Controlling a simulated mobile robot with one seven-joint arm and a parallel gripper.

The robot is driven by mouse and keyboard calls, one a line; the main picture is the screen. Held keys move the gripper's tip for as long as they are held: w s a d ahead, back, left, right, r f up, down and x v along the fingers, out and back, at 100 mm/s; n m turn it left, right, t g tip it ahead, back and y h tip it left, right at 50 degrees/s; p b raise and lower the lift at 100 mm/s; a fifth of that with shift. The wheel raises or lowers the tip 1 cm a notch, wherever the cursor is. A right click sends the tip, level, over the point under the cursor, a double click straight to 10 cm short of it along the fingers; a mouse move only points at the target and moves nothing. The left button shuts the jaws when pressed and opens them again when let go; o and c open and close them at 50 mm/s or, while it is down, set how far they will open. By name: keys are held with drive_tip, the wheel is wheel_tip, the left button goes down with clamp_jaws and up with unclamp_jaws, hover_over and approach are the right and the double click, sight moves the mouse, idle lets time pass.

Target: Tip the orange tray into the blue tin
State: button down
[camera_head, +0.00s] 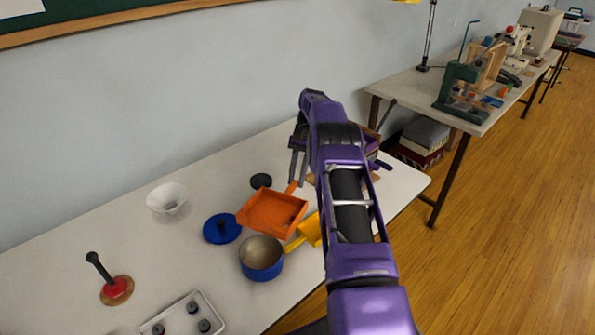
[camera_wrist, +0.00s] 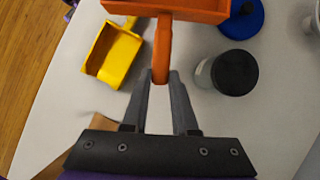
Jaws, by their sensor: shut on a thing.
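The orange tray (camera_head: 268,209) is a shallow square pan with a stub handle, just behind the blue tin in the head view. My gripper (camera_wrist: 160,80) is shut on the tray's handle (camera_wrist: 162,48), which points back between the fingers. The tray's near part (camera_wrist: 185,10) shows at the top of the wrist view. A small dark patch shows near its right corner; I cannot tell what it is. The blue tin (camera_head: 262,270) stands upright and open, and its visible inside looks bare. The wrist view does not show the tin. I cannot tell the tray's height above the table.
A yellow scoop (camera_head: 311,230) lies right of the tin, close to the tray. A blue lid (camera_head: 221,229) lies left of the tray, and a dark-lidded jar (camera_wrist: 234,73) stands near the handle. A white bowl (camera_head: 167,198) and red-based stamp (camera_head: 116,289) are farther left.

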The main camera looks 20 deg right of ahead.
drive_tip(key=shift+s+r+t+h, duration=0.15)
drive_tip(key=shift+r+t+h, duration=0.2)
drive_tip(key=shift+r, duration=0.35)
drive_tip(key=shift+s+a+r+t+h, duration=0.2)
drive_tip(key=shift+a+r+t+h, duration=0.1)
drive_tip(key=shift+r+t+h, duration=0.3)
drive_tip(key=shift+s+a+r+t+h, duration=0.25)
drive_tip(key=shift+r+t+h, duration=0.1)
drive_tip(key=shift+r+h, duration=0.35)
